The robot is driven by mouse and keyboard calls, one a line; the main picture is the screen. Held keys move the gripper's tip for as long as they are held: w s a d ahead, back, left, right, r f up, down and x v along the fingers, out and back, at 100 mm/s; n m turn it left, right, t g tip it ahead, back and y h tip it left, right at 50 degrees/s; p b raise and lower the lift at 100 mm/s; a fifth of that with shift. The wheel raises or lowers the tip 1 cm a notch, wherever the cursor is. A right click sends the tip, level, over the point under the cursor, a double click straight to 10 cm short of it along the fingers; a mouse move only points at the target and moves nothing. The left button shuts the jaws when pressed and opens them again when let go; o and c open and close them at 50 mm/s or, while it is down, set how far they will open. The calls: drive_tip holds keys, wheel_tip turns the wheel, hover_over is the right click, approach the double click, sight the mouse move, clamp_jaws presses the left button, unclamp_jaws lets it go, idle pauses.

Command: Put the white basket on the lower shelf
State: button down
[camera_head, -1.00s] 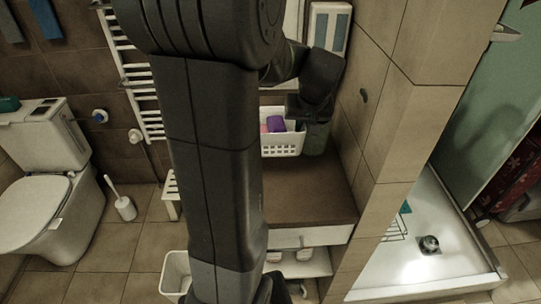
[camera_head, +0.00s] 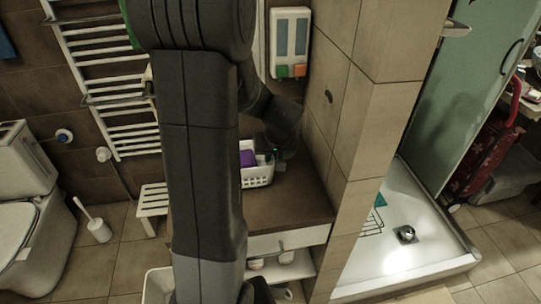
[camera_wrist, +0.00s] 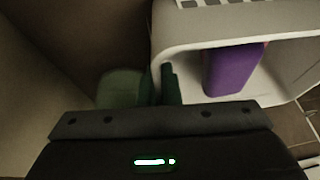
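The white basket (camera_head: 258,178) is on the brown counter top, partly hidden behind my arm in the head view. A purple item (camera_head: 248,158) is inside it. In the wrist view its pale wall and rim (camera_wrist: 200,38) fill the upper right, with the purple item (camera_wrist: 232,68) inside. My gripper (camera_head: 275,155) is at the basket's right end. In the wrist view its dark fingers (camera_wrist: 163,88) are close together on either side of the basket wall. The lower shelf (camera_head: 300,268) is under the counter's drawer, largely hidden by my arm, with small items on it.
A greenish rounded thing (camera_wrist: 122,88) stands beside the basket in the wrist view. A tiled wall (camera_head: 325,150) bounds the counter (camera_head: 300,205) on the right. A white stool (camera_head: 153,203), toilet brush (camera_head: 97,228) and white bin (camera_head: 157,287) stand to the left.

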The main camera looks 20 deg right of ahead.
drive_tip(key=shift+f, duration=0.2)
drive_tip(key=c, duration=1.6)
unclamp_jaws()
drive_tip(key=shift+r, duration=0.1)
